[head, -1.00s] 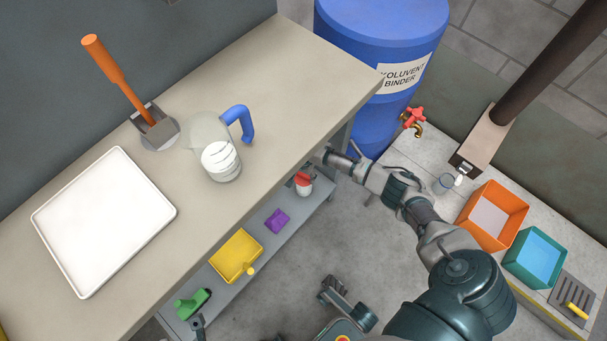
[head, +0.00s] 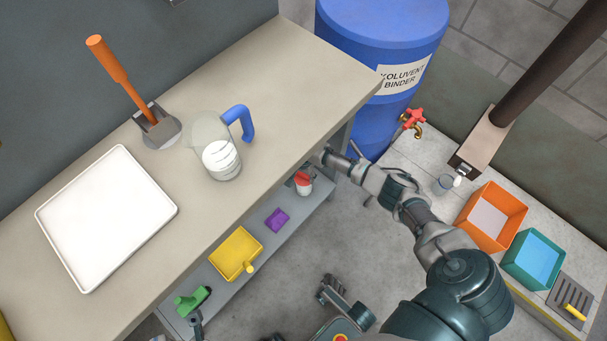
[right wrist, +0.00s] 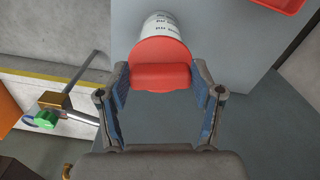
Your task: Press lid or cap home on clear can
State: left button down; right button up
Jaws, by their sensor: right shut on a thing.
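The can (head: 304,188) stands on the lower shelf under the workbench edge, with a red lid (head: 302,177) on top. In the right wrist view the can (right wrist: 160,20) shows white with dark print, and the red lid (right wrist: 160,50) has a raised grip bar. My right gripper (right wrist: 160,76) is shut on the lid's bar, with one finger at each end. Whether the lid sits fully down on the rim I cannot tell.
The shelf also holds a purple block (head: 277,219), a yellow bin (head: 236,253) and a green item (head: 192,301). The bench above carries a jug (head: 217,150) and a white tray (head: 105,218). A blue drum (head: 378,60) stands behind my right arm.

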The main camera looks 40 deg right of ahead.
jog(key=o, duration=1)
jog(key=shift+o, duration=0.6)
